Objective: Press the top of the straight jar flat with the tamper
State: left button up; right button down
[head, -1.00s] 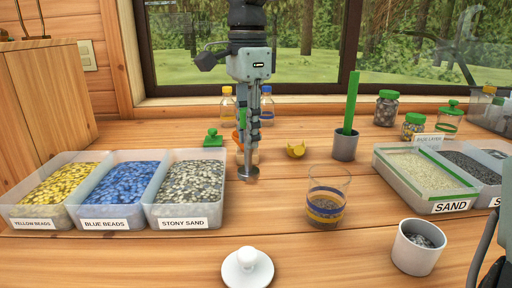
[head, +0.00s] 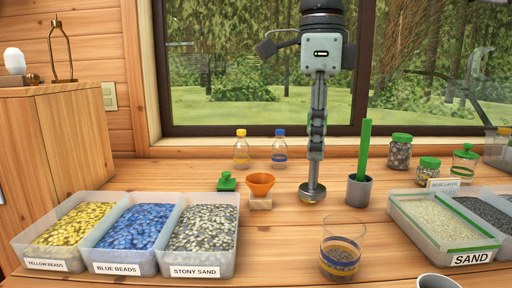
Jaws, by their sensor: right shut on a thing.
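The straight jar (head: 342,229) is a clear, upright glass with blue and yellow bands and a grainy fill in its lower part. It stands on the table front of centre. My right gripper (head: 317,142) points down and is shut on the tamper (head: 312,191), a metal rod with a round flat foot. The foot hangs behind and to the left of the jar, apart from it. My left gripper is out of view.
Bins of yellow beads, blue beads and stony sand (head: 202,262) stand at left; a sand bin (head: 470,259) stands at right. An orange funnel (head: 261,183), a green-handled item (head: 227,182) and a grey cup (head: 358,190) with a green stick stand behind. A white cup (head: 437,282) is at the front edge.

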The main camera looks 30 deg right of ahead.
jog(key=s+d+m, duration=0.3)
jog(key=s+d, duration=0.1)
pick_arm(q)
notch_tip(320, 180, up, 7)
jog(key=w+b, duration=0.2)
jog(key=b, duration=0.1)
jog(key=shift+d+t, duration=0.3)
pick_arm(e)
notch_tip(320, 180, down, 6)
jog(key=shift+d+f+m, duration=0.15)
jog(key=shift+d+m, duration=0.05)
jog(key=shift+m, duration=0.2)
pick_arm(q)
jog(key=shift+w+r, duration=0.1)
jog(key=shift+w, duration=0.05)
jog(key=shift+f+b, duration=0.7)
pick_arm(e)
jog(key=shift+f, duration=1)
jog(key=shift+f, duration=0.1)
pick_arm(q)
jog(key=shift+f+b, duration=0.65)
pick_arm(e)
jog(key=shift+f, duration=0.9)
jog(key=shift+f, duration=0.1)
